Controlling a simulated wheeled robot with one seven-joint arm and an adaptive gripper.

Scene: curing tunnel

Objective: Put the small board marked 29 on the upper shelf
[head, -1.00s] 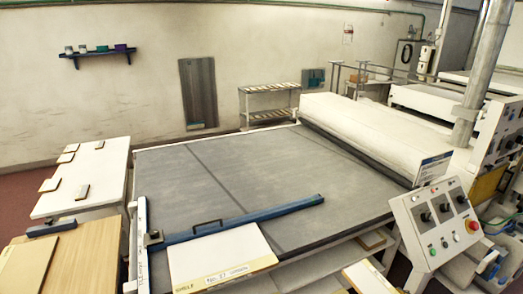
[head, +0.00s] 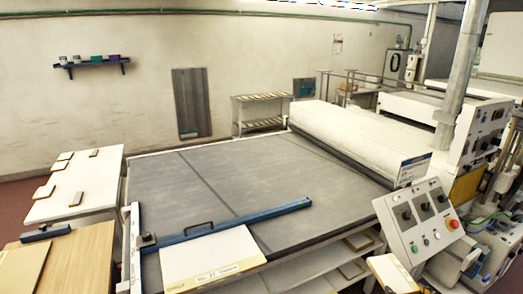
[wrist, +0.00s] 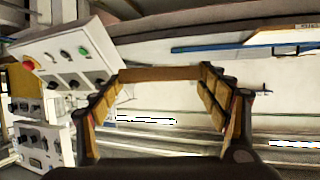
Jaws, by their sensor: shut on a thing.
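A small pale board with a wood-coloured edge (head: 393,274) shows at the bottom edge of the head view, in front of the control panel; its number is not readable. In the wrist view my gripper (wrist: 160,88) is shut on a board, whose brown edge (wrist: 160,74) spans between the padded fingers. Which shelf is meant is not marked clearly.
The grey belt table (head: 200,190) carries a blue bar (head: 240,219) and a large labelled pale board (head: 212,258). The control panel (head: 419,222) stands close right. A white table (head: 70,185) with small boards is left. A rack (head: 262,96) and blue wall shelf (head: 95,64) are behind.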

